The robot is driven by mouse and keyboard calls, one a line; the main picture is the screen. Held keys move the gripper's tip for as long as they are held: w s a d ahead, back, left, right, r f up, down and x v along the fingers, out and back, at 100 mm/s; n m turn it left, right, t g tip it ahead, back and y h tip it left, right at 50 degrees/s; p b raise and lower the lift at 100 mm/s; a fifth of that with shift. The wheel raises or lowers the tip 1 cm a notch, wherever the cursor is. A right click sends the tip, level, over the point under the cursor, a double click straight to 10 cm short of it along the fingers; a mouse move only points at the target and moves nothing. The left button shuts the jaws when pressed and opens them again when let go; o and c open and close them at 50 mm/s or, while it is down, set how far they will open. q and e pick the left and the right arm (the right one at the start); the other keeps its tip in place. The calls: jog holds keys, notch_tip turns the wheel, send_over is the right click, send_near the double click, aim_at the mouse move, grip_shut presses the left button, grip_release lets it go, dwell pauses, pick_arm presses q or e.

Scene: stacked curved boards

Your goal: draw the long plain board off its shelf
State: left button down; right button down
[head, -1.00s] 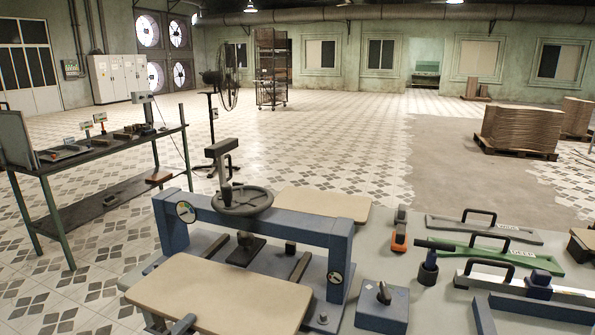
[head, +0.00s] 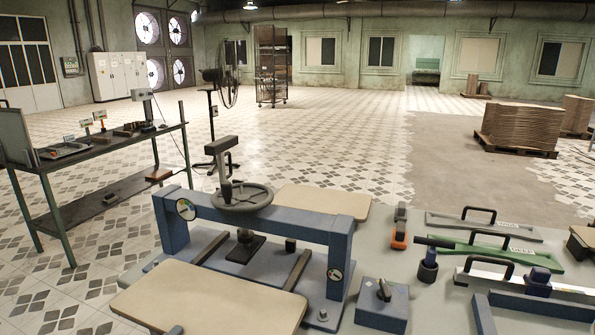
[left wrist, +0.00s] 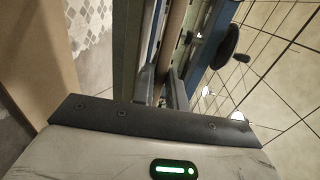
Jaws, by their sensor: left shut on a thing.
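The long plain board (head: 212,302) is tan and flat with rounded corners. In the head view it lies in front of the blue press frame, its near edge toward me. My left gripper (head: 175,331) shows only as a small dark tip at the board's near edge. In the left wrist view my left gripper (left wrist: 162,88) is shut on a thin brown strip (left wrist: 177,40), which looks like the board's edge seen side-on. The board's underside and its support are hidden. My right gripper is in neither view.
The press (head: 255,215) has a handwheel and stands on the grey table. A second tan board (head: 322,201) lies behind it. A blue block with a knob (head: 382,304), green board (head: 500,244) and handled tools are at right. Open floor lies beyond.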

pick_arm(q)
jog(key=shift+f+v, duration=0.1)
jog(key=shift+v, duration=0.9)
jog(key=shift+f+v, duration=0.15)
jog(key=shift+v, duration=0.8)
